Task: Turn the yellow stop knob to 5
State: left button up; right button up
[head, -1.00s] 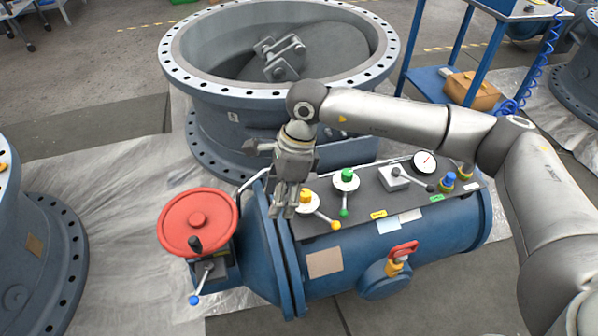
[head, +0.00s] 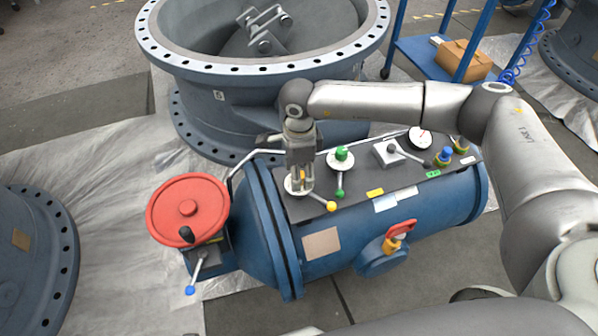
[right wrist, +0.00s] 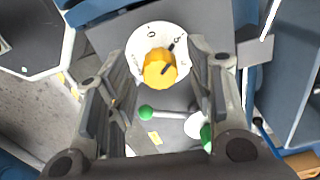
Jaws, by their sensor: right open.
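The yellow knob (right wrist: 160,68) sits on a round white dial (right wrist: 153,38) with dark marks. A dark line shows on the knob, toward the upper right in the right wrist view. In the head view the dial (head: 291,188) is on the left end of the grey panel and the knob is mostly hidden by my right gripper (head: 300,186). A lever with a yellow ball (head: 331,206) reaches out from there. My right gripper is open, pointing down, with its fingers on either side of the knob. Contact cannot be told. My left gripper is not in view.
Right of it on the panel are a green knob (head: 341,153) with a green-ball lever (head: 340,194), a grey lever switch (head: 392,151) and a gauge (head: 420,137). A red handwheel (head: 187,209) stands left, a red-handled valve (head: 400,231) in front. A large flanged pipe (head: 262,70) stands behind.

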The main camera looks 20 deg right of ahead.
jog(key=shift+f, duration=0.2)
jog(key=shift+c, duration=0.2)
jog(key=c, duration=1)
jog(key=shift+m, duration=0.4)
jog(key=shift+m+b, duration=0.35)
jog(key=shift+m, duration=0.05)
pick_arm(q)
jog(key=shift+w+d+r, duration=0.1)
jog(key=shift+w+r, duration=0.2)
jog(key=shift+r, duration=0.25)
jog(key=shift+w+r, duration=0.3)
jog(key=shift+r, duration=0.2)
pick_arm(e)
jog(key=o, duration=1)
